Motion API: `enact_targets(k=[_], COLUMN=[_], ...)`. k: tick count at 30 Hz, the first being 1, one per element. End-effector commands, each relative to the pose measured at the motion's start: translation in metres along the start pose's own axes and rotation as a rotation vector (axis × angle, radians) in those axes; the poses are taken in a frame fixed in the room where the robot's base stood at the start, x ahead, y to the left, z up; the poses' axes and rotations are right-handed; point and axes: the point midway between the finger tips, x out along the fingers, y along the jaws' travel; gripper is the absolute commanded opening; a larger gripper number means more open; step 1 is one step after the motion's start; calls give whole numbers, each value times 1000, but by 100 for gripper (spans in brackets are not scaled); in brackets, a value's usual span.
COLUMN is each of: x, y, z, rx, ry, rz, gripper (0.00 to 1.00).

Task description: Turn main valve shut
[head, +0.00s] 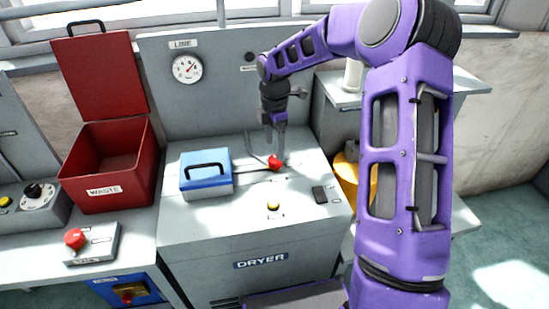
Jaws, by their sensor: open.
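A red knob (274,161) stands on top of the grey dryer cabinet (190,232), near the middle, with grey pipe or rod lines beside it. No readable label names it as the main valve. My gripper (276,143) points down just above and beside this knob, open, with nothing seen between its fingers. I cannot tell whether a finger touches the knob. Another red knob (127,299) sits on a blue panel (108,291) at the lower left, partly cut by the frame edge.
A blue box (206,183) with a dark handle stands left of the knob. A yellow button (273,206) and a dark switch (320,194) are in front. An open red waste bin (77,185), a red button (75,239) and a round gauge (187,68) are farther left.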

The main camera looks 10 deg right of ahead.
Motion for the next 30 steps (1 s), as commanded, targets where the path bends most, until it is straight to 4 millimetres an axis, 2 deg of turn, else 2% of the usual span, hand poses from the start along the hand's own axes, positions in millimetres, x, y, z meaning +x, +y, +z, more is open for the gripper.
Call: enact_targets(k=[3, 9, 20, 23, 30], x=[24, 45, 51, 51, 50], y=[0, 0, 0, 0, 0], z=[0, 0, 0, 0, 0], rx=[0, 0, 0, 0, 0], ry=[1, -1, -1, -1, -1], rz=[-2, 0, 1, 1, 1], gripper=[84, 84, 84, 70, 26])
